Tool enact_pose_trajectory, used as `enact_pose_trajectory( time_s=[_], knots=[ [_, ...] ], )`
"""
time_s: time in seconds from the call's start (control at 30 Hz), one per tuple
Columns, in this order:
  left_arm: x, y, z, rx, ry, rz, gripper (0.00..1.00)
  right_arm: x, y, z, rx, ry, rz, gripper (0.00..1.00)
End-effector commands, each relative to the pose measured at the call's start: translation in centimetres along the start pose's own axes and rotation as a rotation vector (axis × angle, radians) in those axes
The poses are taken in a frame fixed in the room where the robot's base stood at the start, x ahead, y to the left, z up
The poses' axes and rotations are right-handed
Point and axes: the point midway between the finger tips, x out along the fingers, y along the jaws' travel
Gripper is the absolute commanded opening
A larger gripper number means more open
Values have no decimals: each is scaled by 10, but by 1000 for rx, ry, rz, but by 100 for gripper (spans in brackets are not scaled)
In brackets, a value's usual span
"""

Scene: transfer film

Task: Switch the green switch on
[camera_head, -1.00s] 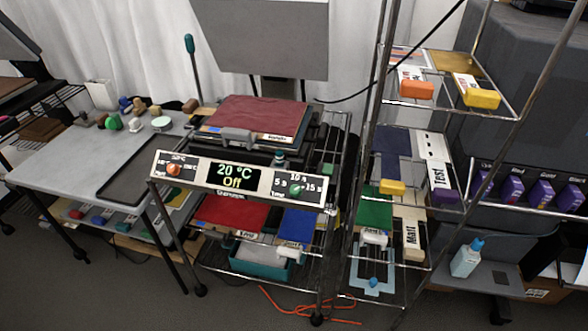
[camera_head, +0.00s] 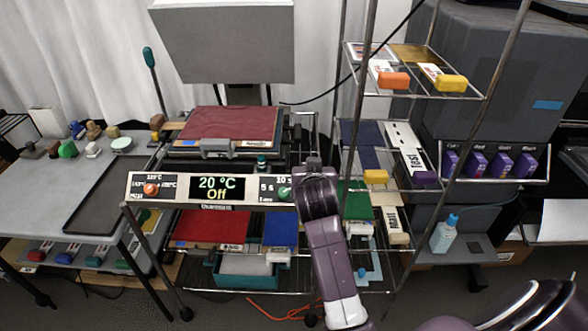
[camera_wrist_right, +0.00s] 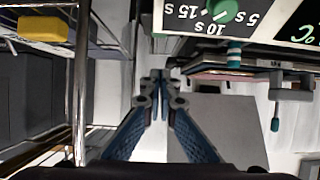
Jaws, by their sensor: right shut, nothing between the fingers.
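The control panel (camera_head: 215,190) on the front of the press shows "20 °C" and "Off". In the right wrist view, the green knob (camera_wrist_right: 222,9) is at the top edge, beside the "5 s, 10 s, 15 s" marks. My right gripper (camera_wrist_right: 158,80) is shut and empty, and it points past the panel end, apart from the knob. In the head view my right gripper (camera_head: 307,165) covers the panel's right end. My left gripper is out of view.
The press has a red screen (camera_head: 235,125) and a teal-tipped lever (camera_head: 149,58) behind. A wire rack (camera_head: 462,93) with screens and squeegees stands close on the right. A grey table (camera_head: 60,180) is on the left. A yellow block (camera_wrist_right: 45,28) shows in the wrist view.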

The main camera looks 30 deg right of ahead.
Motion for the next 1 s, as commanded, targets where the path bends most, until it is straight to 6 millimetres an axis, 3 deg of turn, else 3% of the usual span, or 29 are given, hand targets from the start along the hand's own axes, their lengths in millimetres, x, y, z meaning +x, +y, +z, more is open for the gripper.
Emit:
enact_pose_trajectory(
  time_s=[0.53, 1.0],
  knots=[
    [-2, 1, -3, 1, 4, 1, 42, 6, 2, -8, 12, 10, 7, 0],
    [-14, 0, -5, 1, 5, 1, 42, 76, 3, -9, 9, 9, 8, 0]
  ],
)
